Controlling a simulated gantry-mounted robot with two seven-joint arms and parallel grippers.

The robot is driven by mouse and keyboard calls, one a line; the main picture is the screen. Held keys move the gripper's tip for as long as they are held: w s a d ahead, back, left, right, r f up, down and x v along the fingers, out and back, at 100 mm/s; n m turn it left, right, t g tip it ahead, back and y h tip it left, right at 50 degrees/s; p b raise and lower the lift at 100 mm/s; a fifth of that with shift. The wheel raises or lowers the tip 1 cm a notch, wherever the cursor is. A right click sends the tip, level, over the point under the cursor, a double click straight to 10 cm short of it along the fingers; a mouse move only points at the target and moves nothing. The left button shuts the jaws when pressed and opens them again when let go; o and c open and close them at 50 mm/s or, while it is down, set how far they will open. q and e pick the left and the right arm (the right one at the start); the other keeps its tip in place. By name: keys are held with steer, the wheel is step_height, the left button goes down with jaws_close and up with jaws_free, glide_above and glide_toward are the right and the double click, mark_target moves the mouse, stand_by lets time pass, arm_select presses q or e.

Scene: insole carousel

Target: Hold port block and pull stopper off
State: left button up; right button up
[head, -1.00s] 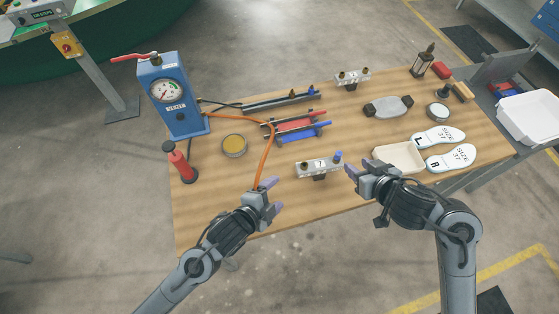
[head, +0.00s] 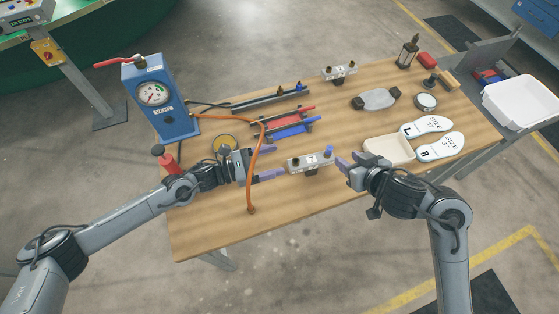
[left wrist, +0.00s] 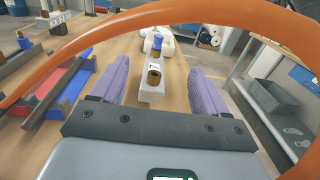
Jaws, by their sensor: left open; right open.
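The port block (head: 308,163) is a pale grey block marked 7, standing on the near middle of the table. A blue stopper (head: 329,151) sits on its right end, and a brass fitting shows on its left part. In the left wrist view the block (left wrist: 151,88) lies ahead between my fingers, with the blue stopper (left wrist: 157,40) at its far end. My left gripper (head: 273,163) is open, just left of the block, and appears apart from it. My right gripper (head: 343,168) is open and empty, just right of the block, near the stopper.
An orange hose (head: 254,165) loops close by my left gripper and crosses the left wrist view. A second block (head: 340,73) stands at the back.

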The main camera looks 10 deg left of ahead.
arm_select(q)
glide_toward(294, 167)
steer(key=shift+w+d+f, duration=0.4)
steer(key=shift+w+d, duration=0.1)
steer(key=shift+d, duration=0.1)
steer(key=shift+w+d+f, duration=0.45)
steer(key=shift+w+d, duration=0.05)
steer(key=shift+d, duration=0.1)
steer(key=x, duration=0.6)
steer(key=shift+f, duration=0.1)
steer(key=shift+x, duration=0.75)
